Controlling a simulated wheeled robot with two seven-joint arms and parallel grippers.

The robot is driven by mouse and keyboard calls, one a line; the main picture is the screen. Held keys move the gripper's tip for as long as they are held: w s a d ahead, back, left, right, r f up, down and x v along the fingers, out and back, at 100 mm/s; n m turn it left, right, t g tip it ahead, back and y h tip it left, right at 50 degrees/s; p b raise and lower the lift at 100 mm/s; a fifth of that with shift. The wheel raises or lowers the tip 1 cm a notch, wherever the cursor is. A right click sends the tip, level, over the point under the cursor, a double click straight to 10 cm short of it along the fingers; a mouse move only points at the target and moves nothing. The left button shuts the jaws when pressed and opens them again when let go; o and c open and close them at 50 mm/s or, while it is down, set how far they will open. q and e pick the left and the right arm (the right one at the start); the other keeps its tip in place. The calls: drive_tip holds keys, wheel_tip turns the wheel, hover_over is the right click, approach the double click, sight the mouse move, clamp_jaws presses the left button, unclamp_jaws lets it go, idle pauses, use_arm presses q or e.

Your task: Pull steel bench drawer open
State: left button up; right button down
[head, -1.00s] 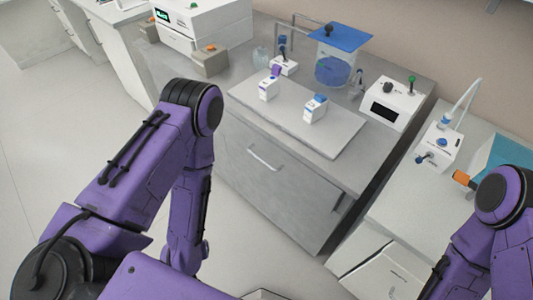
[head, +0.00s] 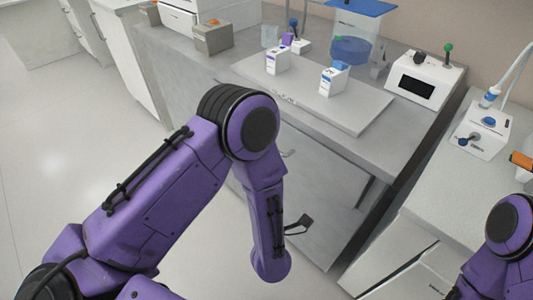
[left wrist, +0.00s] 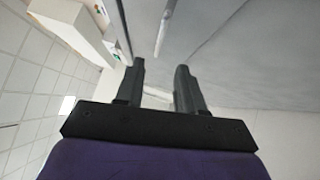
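The steel bench drawer has a grey front (head: 325,205) below the counter in the head view, partly hidden behind my left arm. It looks flush with the bench. Only a small end of its pale handle (head: 289,153) shows beside my forearm. In the left wrist view the handle bar (left wrist: 165,28) stands just beyond my left gripper (left wrist: 160,70), roughly in line with the gap between the fingers. The fingers are apart, with nothing visible between them. In the head view most of that gripper is hidden. My right arm shows at the lower right, its gripper out of frame.
The grey bench top holds a raised board (head: 350,107) with two small white boxes, a blue-lidded tank (head: 355,45) and a white device (head: 424,80). A second bench (head: 440,190) stands at the right across a narrow dark gap. Floor at left is clear.

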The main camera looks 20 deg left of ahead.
use_arm(q)
drive_tip(key=p+x, duration=0.1)
drive_tip(key=x, duration=0.9)
drive_tip(key=shift+w+a, duration=0.2)
drive_tip(key=shift+a, duration=0.05)
clamp_jaws()
